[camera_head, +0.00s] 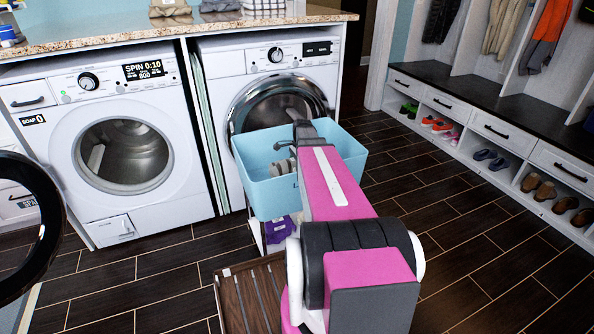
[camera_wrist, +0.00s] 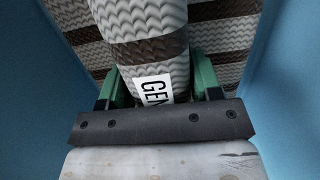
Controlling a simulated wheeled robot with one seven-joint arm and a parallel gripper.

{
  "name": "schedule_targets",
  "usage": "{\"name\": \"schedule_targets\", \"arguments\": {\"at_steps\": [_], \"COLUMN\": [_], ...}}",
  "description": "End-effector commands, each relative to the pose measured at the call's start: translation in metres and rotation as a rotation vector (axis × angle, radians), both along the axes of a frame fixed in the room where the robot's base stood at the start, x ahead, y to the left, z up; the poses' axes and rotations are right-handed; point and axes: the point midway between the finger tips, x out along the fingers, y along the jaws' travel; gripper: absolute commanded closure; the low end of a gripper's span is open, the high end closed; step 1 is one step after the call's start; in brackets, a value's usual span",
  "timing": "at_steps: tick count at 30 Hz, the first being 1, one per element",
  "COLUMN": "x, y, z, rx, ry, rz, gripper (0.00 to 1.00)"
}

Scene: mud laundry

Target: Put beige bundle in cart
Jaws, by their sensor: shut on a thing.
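The cart (camera_head: 265,198) is a light blue tub on a white frame in front of the right washing machine. Its blue wall also shows in the wrist view (camera_wrist: 288,75). My gripper (camera_wrist: 160,85) has green fingers shut on a pale grey-beige rolled bundle (camera_wrist: 150,60) with dark brown bands and a white tag reading "GEN". The held bundle is between the tub's walls. More cloth of the same pattern (camera_wrist: 285,28) lies behind it. In the head view, a striped bundle (camera_head: 283,167) shows inside the tub, partly hidden by my arm. The fingertips are hidden there.
Two white washers (camera_head: 60,160) stand under a granite counter (camera_head: 130,40) with folded cloths on top. A round dark door (camera_head: 35,245) stands open at the left. A slatted wooden piece (camera_head: 245,290) is on the floor. A shoe bench (camera_head: 480,95) lines the right; floor between is clear.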

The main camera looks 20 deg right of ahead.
Motion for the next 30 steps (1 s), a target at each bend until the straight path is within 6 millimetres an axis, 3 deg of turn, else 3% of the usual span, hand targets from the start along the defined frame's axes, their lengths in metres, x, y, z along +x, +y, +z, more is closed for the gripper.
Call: {"name": "schedule_targets", "arguments": {"at_steps": [7,19,20,21,22,30], "x": [0.000,0.000,0.000,0.000,0.000,0.000], "y": [0.000,0.000,0.000,0.000,0.000,0.000], "z": [-0.029,-0.034,-0.034,-0.034,-0.034,-0.033], "rx": [0.000,0.000,0.000,0.000,0.000,0.000], "ry": [0.001,0.001,0.001,0.001,0.001,0.001], "rz": [0.000,0.000,0.000,0.000,0.000,0.000], "gripper": [0.79,0.79,0.35,0.22,0.16,0.16]}}
